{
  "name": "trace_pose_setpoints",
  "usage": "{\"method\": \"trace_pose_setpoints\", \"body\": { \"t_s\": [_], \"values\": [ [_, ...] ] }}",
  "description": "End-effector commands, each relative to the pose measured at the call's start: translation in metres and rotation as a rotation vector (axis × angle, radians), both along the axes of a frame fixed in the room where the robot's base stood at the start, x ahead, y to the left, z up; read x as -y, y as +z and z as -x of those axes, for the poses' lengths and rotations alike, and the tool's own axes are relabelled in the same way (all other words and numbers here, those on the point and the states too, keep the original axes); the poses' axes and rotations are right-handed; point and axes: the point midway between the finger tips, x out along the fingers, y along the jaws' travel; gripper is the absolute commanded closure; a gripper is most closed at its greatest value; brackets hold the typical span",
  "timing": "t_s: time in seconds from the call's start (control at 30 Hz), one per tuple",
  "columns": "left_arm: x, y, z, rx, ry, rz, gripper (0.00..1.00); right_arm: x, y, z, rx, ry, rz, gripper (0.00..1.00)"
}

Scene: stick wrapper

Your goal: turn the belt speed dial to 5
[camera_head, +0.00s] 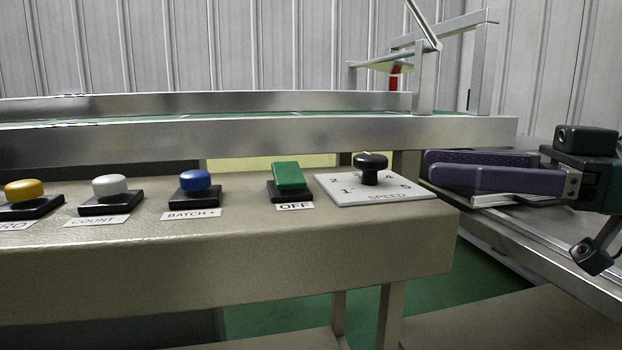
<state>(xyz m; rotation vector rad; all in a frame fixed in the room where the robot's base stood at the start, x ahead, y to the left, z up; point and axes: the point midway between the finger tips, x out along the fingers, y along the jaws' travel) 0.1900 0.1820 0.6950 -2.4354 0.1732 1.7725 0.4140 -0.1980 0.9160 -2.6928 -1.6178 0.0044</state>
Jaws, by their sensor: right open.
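The belt speed dial is a black knob (370,168) on a white plate (345,197) marked SPEED, at the right end of the beige control panel (240,255). I cannot tell which number the knob points to. My right gripper (432,168) has two purple fingers and comes in from the right. It is open and empty, with its fingertips just right of the dial plate and apart from the knob. My left gripper is not in view.
Left of the dial are a green switch (289,177) marked OFF, a blue button (195,181), a white button (110,186) and a yellow button (24,190). A metal conveyor rail (260,132) runs behind the panel. The space above the panel is clear.

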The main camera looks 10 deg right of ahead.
Motion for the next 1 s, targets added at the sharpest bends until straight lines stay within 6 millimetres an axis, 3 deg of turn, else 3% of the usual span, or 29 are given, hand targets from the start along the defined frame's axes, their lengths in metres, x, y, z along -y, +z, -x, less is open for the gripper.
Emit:
{"method": "trace_pose_setpoints", "body": {
  "t_s": [0.2, 0.4, 0.77, 1.0],
  "values": [
    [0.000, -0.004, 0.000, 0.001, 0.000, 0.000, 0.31, -0.040, 0.001, -0.020, 0.005, 0.004, -0.004, 0.32],
    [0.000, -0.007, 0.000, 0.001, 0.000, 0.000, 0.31, -0.065, 0.001, -0.034, 0.004, 0.002, -0.003, 0.32],
    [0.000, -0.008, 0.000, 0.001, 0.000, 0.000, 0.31, -0.072, 0.001, -0.038, 0.002, -0.001, -0.001, 0.32],
    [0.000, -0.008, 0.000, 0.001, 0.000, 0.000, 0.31, -0.072, 0.001, -0.038, 0.001, -0.001, 0.000, 0.55]
  ]
}}
